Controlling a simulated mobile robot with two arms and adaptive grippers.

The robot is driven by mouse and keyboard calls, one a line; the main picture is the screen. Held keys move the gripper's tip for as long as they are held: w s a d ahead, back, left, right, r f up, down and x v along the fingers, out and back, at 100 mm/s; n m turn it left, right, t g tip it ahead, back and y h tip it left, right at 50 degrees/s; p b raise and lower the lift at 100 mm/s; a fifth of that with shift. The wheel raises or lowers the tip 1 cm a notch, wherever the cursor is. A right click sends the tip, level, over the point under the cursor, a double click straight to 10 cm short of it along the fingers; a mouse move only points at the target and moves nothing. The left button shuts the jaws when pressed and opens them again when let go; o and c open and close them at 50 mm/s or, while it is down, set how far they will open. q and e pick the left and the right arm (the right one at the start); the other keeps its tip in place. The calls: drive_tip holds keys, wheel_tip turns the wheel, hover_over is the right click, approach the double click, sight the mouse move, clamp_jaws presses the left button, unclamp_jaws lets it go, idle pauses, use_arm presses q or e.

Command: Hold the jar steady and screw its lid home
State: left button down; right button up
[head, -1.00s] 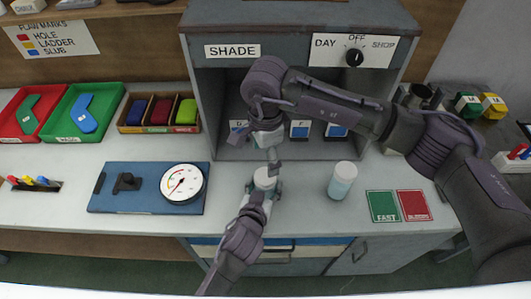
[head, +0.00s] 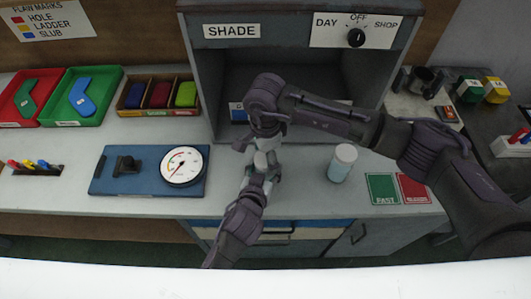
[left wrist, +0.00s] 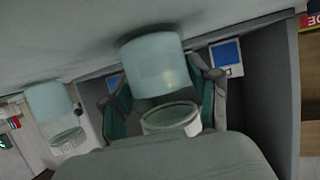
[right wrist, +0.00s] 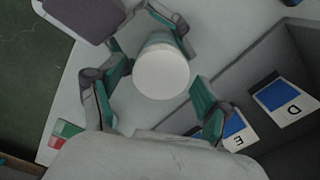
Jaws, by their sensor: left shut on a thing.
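The jar is a pale blue cylinder (left wrist: 155,65) with a white lid (right wrist: 161,72). My left gripper (head: 260,181) is shut on the jar near the counter's front, below my right gripper. My right gripper (head: 260,150) is directly above the jar, pointing down. In the right wrist view its two fingers (right wrist: 156,82) stand apart on either side of the lid, with gaps visible. The lid's lower edge and thread are hidden there, so I cannot tell how far it is screwed on.
A second pale jar with a white top (head: 342,163) stands right of my grippers. Green and red cards (head: 397,188) lie further right. A blue board with a dial (head: 148,170) lies left. The grey shade booth (head: 200,100) stands behind. Counter between dial and jar is clear.

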drive_tip(key=c, duration=1)
drive_tip(key=m, duration=0.4)
drive_tip(key=shift+c, duration=0.2)
drive_tip(key=m, duration=0.4)
drive_tip(key=shift+m, duration=0.3)
drive_tip(key=o, duration=1.4)
wheel_tip(320, 180, up, 12)
drive_tip(key=shift+f, duration=0.1)
